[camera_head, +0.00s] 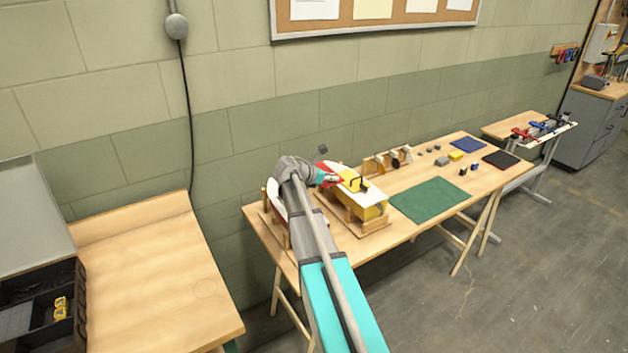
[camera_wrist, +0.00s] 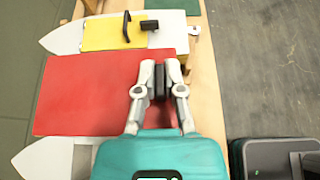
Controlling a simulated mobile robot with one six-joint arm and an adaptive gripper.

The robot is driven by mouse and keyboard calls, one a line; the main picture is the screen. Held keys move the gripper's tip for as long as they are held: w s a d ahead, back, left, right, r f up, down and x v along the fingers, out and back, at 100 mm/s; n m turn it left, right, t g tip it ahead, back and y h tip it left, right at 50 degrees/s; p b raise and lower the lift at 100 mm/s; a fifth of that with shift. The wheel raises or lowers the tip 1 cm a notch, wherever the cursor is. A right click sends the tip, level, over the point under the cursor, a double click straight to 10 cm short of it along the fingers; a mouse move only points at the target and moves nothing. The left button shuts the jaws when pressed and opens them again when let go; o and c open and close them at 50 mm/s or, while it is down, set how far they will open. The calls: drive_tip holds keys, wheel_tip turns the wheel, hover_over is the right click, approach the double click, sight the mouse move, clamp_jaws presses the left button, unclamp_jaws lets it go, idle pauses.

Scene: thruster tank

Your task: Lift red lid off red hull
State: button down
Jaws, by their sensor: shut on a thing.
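My gripper (camera_wrist: 158,82) is shut on the black handle of the red lid (camera_wrist: 85,95). The flat lid fills much of the wrist view and also shows as a small red patch in the head view (camera_head: 330,179). The lid appears raised, and it sits between the two hulls in the wrist view. The pale bow of the red hull (camera_wrist: 42,160) shows below the lid. In the head view the red hull (camera_head: 273,194) stands at the table's left end, mostly hidden by my arm.
Beside it stands a white hull (camera_wrist: 65,37) with a yellow lid (camera_wrist: 100,33), on a wooden cradle. A green mat (camera_head: 430,201) lies to the right, largely clear. Small parts, a blue mat (camera_head: 468,145) and a black mat (camera_head: 500,159) lie farther along the table.

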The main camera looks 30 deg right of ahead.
sight(341, 181)
drive_tip(key=shift+s+d+r+p, duration=0.15)
drive_tip(key=shift+s+d+r, duration=0.05)
drive_tip(key=shift+d, duration=0.25)
drive_tip(key=shift+s+d+r+p, duration=0.15)
drive_tip(key=shift+d+r, duration=0.1)
drive_tip(key=shift+d, duration=0.25)
drive_tip(key=shift+s+d+r+p, duration=0.15)
drive_tip(key=shift+s+d+r, duration=0.05)
drive_tip(key=shift+d, duration=0.25)
